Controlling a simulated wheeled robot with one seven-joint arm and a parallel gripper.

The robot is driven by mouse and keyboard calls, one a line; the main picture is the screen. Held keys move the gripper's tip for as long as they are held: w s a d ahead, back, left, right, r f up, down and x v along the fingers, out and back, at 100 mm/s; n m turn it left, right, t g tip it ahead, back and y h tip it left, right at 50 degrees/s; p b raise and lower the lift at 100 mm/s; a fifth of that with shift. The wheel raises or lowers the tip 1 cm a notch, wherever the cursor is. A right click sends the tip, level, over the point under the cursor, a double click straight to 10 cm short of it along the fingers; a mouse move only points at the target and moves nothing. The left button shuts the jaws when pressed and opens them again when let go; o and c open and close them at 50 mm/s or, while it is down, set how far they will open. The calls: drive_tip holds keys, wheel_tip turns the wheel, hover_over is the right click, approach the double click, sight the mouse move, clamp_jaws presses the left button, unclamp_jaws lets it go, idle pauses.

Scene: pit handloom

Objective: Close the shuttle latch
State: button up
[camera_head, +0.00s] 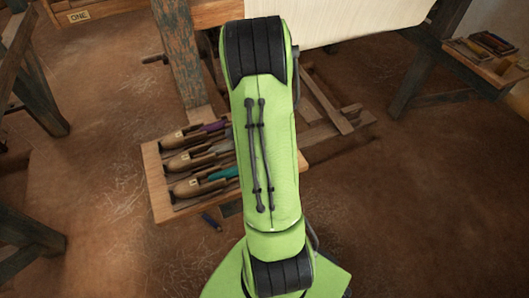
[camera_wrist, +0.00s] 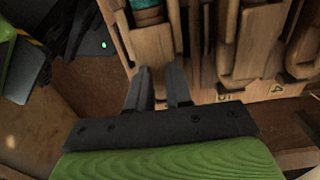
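Several wooden shuttles lie side by side in a wooden tray (camera_head: 159,193) in the head view. The nearest shuttle (camera_head: 188,187) carries teal yarn (camera_head: 223,173); one behind it carries purple yarn (camera_head: 213,126). In the wrist view, wooden shuttle bodies (camera_wrist: 258,42) fill the upper right, and teal yarn (camera_wrist: 146,13) shows at the top. I cannot pick out the latch. My arm hides the gripper in the head view.
A worn loom post (camera_head: 180,55) rises behind the tray, and white cloth (camera_head: 335,20) is stretched at the top. A small dark object (camera_head: 211,221) lies on the floor before the tray. Another tray (camera_head: 485,55) stands at the upper right. The floor at right is clear.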

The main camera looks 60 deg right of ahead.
wheel_tip(320, 180, up, 16)
drive_tip(key=p, duration=0.5)
drive_tip(key=shift+f, duration=0.15)
drive_tip(key=w+a+r+n+t+p, duration=0.2)
drive_tip(key=a+r+n+t+p, duration=0.15)
drive_tip(key=a+r+n, duration=1)
drive_tip(key=s+a+r+n+t+p, duration=0.1)
drive_tip(key=s+a+r+n, duration=0.1)
drive_tip(key=a+n, duration=0.3)
drive_tip(key=s+a+r+n+t+p, duration=0.1)
drive_tip(key=s+a+r+n+p, duration=0.1)
drive_tip(key=s+a+n, duration=0.3)
drive_tip(key=a+r+n, duration=0.1)
drive_tip(key=a, duration=0.1)
drive_tip(key=shift+a+r, duration=0.25)
drive_tip(key=shift+a, duration=0.15)
